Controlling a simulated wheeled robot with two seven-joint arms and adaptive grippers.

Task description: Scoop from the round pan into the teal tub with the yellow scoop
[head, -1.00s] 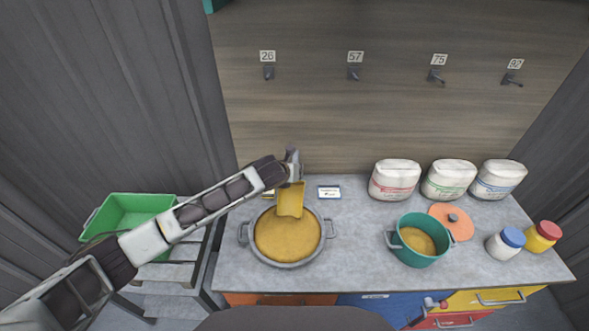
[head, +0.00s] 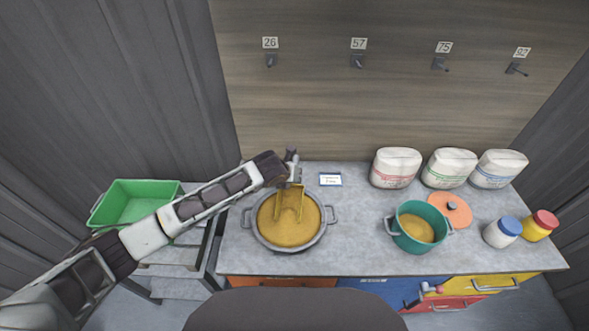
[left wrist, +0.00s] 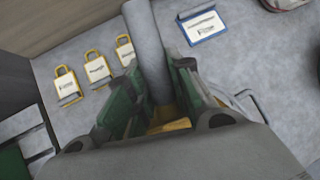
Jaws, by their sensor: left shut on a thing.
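The round pan (head: 261,238) is grey with two side handles and stands on the counter, holding a yellow-brown powder heap (head: 287,231). My left gripper (head: 291,182) is above the pan's back edge, shut on the yellow scoop (head: 302,202). The scoop is inside the pan at the back, its edges outlined against similar-coloured powder. I cannot tell how deep it sits or how much it holds. In the left wrist view the grey handle (left wrist: 147,50) runs up between the green-padded fingers. The teal tub (head: 401,236) stands to the right with powder inside. My right gripper is not in view.
An orange lid (head: 460,215) lies behind the tub's right side. White sacks (head: 396,167) and two jars (head: 502,232) stand farther right. A small label card (head: 330,179) lies behind the pan. A green bin (head: 130,208) is at left. Counter between pan and tub is clear.

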